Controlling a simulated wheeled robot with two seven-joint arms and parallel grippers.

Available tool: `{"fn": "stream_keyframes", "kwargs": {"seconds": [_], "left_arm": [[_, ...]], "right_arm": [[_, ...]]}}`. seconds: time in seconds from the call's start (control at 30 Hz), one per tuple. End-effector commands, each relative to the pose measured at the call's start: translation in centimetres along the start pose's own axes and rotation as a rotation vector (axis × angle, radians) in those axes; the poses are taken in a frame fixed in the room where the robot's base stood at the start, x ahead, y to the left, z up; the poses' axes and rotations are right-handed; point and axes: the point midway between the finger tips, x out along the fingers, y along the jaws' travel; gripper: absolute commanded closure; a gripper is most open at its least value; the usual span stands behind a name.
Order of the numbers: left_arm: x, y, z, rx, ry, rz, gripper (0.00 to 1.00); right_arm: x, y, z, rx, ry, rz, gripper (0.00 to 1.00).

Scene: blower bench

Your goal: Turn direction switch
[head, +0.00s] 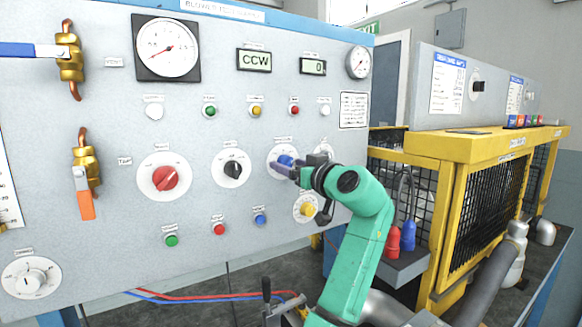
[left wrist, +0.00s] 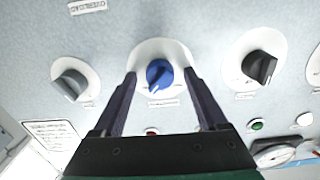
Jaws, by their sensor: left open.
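A blue rotary knob (head: 284,161) on a round white plate sits on the grey control panel (head: 110,210). Its label is too small to read. My left gripper (head: 285,170) is in front of it, open. In the left wrist view the blue knob (left wrist: 159,73) lies between the two spread fingertips of the gripper (left wrist: 160,80), with a gap on each side. Its pointer is tilted from vertical in that view. In the head view the gripper partly covers the knob. A display (head: 254,60) on the panel reads CCW. My right gripper is not in view.
A black knob (head: 234,169) and a red knob (head: 165,178) are to the left. A dark knob (head: 323,158) and a yellow knob (head: 306,209) are close to my gripper. Brass valves (head: 88,165) are at far left. A yellow cage (head: 470,150) stands right.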

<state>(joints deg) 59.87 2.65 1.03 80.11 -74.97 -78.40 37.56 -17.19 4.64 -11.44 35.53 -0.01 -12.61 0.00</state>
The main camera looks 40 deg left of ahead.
Motion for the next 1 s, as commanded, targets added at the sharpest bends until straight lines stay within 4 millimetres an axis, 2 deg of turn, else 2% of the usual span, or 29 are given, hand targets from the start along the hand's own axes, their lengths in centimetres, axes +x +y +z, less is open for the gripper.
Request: {"fn": "stream_keyframes", "kwargs": {"seconds": [0.17, 0.4, 0.53, 0.7, 1.0], "left_arm": [[-2.8, 0.1, 0.4, -0.003, 0.000, 0.004, 0.25], [-10.0, 0.1, 0.5, -0.002, -0.001, 0.006, 0.25], [-12.9, 0.1, 0.3, 0.000, -0.001, 0.003, 0.25], [-14.5, 0.0, 0.1, 0.001, -0.002, 0.001, 0.25], [-14.5, 0.0, 0.1, 0.001, -0.001, 0.000, 0.25]], "right_arm": [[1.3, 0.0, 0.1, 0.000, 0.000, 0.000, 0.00], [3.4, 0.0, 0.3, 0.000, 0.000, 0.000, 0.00], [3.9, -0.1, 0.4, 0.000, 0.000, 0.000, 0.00], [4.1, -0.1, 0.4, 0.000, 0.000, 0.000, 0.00], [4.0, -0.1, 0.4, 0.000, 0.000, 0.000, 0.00]]}}
